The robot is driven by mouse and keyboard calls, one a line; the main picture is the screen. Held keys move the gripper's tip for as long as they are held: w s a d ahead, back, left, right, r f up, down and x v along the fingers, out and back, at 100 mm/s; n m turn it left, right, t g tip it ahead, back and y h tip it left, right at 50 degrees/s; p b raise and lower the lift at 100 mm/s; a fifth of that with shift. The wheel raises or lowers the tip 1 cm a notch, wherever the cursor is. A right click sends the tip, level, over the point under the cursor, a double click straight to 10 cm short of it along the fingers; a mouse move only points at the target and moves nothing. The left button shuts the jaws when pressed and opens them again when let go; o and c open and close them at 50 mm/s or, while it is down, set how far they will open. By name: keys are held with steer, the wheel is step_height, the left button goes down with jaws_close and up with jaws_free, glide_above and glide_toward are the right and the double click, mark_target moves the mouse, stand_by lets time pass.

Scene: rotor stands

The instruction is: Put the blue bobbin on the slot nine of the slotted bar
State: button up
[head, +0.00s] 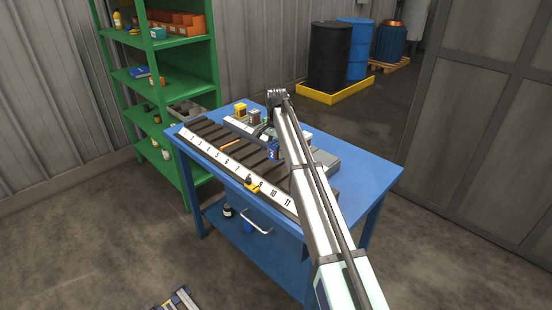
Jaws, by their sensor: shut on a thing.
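The slotted bar (213,160) lies along the near left side of the blue table, with dark slots and a white number strip (222,158). The number 9 shows just right of a small yellow-and-black thing. My gripper (270,138) is above the table behind the bar's right half, beside my arm, which hides part of it. It is shut on a small blue thing, apparently the blue bobbin (273,151). The fingertips are too small to make out, and my arm covers part of the bar's right end.
The yellow-and-black thing (251,186) sits at the strip near 8 and 9. An orange piece (230,144) lies among the slots. Yellow (240,111) and grey (254,116) items stand behind the bar. A grey box (325,163) is right of my arm. The table's right side (367,172) is clear.

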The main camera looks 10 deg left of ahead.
mark_target(276, 143)
steer(key=shift+f+p, duration=0.7)
steer(key=shift+f, duration=1.95)
steer(key=shift+f, duration=0.1)
steer(key=o, duration=1.4)
step_height(276, 143, up, 12)
steer(key=b, duration=0.3)
